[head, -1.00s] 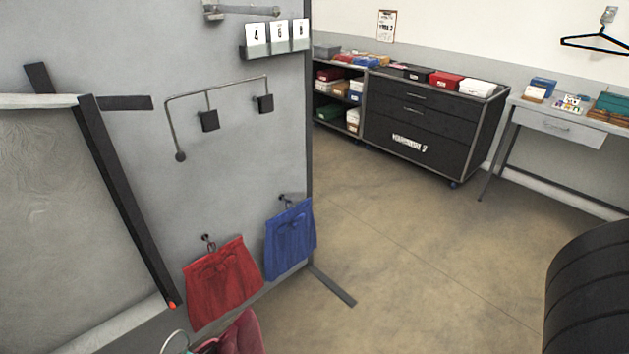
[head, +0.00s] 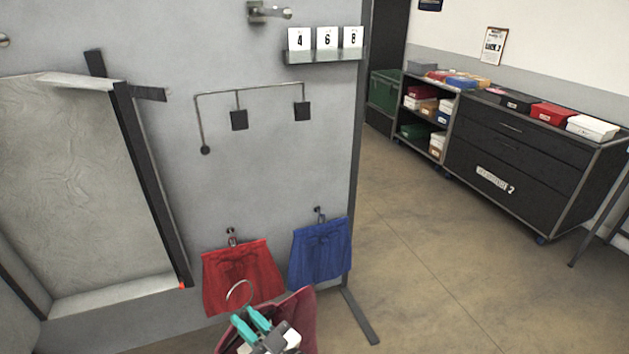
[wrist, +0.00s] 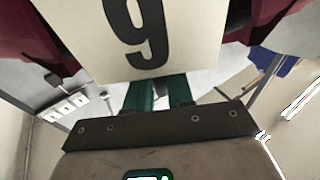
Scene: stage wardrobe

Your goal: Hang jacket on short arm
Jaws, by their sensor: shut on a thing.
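My gripper (head: 250,322) is at the bottom of the head view, its teal fingers shut on the hanger of a dark red jacket (head: 303,312). The hanger's wire hook (head: 239,291) stands up above the fingers, in front of the red shorts. Most of the jacket is out of frame. In the wrist view, the gripper (wrist: 160,94) has the jacket's maroon cloth (wrist: 25,45) beyond it and a white tag (wrist: 135,35) with a large digit, reading as 9 in this view. A metal arm (head: 270,12) sticks out high on the grey panel, well above the gripper.
A card holder (head: 325,57) shows 4, 6 and 8. Below are a bent rod with black pads (head: 239,119), red shorts (head: 240,275) and blue shorts (head: 320,252). A framed board (head: 80,190) is left. Floor (head: 430,270) is clear at right, before a black dresser (head: 520,160).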

